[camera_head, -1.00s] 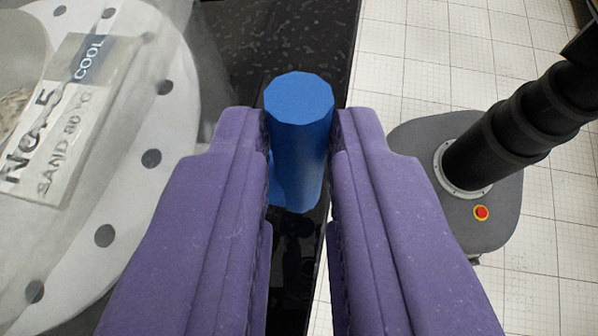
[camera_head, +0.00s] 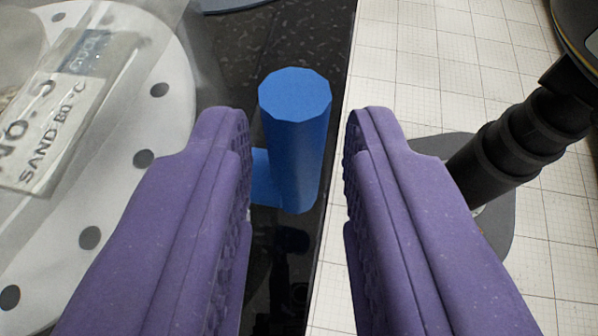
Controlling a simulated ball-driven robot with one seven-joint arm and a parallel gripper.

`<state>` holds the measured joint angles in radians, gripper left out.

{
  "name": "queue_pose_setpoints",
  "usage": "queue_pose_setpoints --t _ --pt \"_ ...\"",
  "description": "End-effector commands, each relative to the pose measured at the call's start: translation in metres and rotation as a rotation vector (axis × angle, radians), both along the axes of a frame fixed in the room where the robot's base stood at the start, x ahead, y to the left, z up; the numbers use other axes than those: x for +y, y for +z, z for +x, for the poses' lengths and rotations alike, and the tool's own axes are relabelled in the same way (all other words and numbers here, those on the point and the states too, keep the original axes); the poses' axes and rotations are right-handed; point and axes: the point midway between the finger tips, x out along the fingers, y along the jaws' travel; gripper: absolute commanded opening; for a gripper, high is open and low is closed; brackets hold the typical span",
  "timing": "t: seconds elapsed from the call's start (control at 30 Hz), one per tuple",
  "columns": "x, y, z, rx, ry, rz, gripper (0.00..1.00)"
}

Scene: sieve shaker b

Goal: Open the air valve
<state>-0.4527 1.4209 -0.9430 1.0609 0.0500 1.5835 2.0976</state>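A blue upright cylinder with a faceted top (camera_head: 295,140), which looks like the air valve's handle, stands at the right edge of a black speckled surface. A small blue part joins its lower left side. My gripper (camera_head: 297,125) has two purple padded fingers, one on each side of the blue cylinder. The fingers are open, with a visible gap between each finger and the cylinder. The rest of the valve is not clearly visible.
The black surface (camera_head: 290,30) ends just right of the cylinder, above a white tiled floor (camera_head: 400,60). A white perforated disc (camera_head: 175,120) with a clear bag labelled SAND (camera_head: 60,130) lies at left.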

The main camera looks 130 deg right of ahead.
Motion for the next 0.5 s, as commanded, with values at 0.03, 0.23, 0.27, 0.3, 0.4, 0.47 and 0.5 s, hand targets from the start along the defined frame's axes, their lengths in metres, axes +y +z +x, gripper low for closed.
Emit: queue_pose_setpoints --t 0.03,0.23,0.27,0.3,0.4,0.47,0.5 --pt "0.000 0.000 0.000 0.000 0.001 0.000 0.29" --pt "0.000 0.001 0.001 -0.001 0.001 -0.001 0.29" --pt "0.001 0.002 0.002 -0.001 0.001 -0.001 0.29" --pt "0.003 0.003 0.003 -0.003 0.003 -0.001 0.29" --pt "0.011 0.009 0.012 -0.004 0.004 -0.001 0.29" --pt "0.019 0.014 0.018 -0.004 0.003 -0.001 0.29" --pt "0.024 0.017 0.023 -0.004 0.004 -0.001 0.29"
